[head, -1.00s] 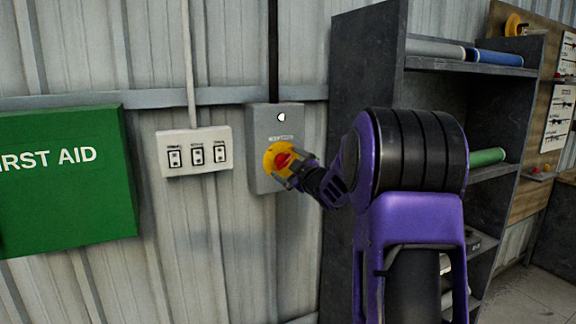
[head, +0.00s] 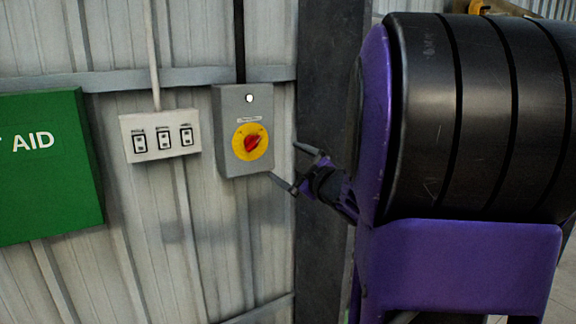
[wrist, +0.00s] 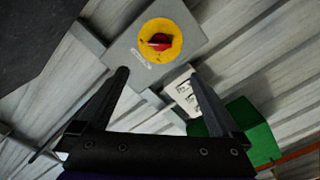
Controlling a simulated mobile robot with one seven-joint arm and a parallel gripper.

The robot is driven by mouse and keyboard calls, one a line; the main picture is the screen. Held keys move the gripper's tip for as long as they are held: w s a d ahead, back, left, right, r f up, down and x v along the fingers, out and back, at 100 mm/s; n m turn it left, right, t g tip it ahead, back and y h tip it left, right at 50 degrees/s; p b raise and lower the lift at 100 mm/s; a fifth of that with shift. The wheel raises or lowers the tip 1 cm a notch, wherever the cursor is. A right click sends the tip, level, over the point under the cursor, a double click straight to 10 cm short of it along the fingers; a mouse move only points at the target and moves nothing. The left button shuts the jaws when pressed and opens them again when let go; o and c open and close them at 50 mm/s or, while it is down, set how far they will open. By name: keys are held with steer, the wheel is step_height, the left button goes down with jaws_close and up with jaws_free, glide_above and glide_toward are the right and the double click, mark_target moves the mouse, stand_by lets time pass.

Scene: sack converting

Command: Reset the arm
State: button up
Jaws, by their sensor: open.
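My gripper (head: 291,169) is open and empty in the head view, just right of a grey switch box on the wall and apart from it. The grey box (head: 228,105) carries a red rotary knob (head: 253,143) on a yellow round plate, with a small white light above. The knob sits tilted in the picture. In the wrist view the two fingers of my gripper (wrist: 156,82) are spread wide. The red knob (wrist: 159,42) and its box (wrist: 191,20) lie beyond the fingertips, with nothing between the fingers touching them.
A white panel with several switches (head: 160,152) is left of the box. A green first aid box (head: 45,180) hangs further left. The wall below the switches is clear.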

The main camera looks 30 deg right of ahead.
steer(key=shift+s, duration=0.35)
steer(key=shift+w, duration=0.1)
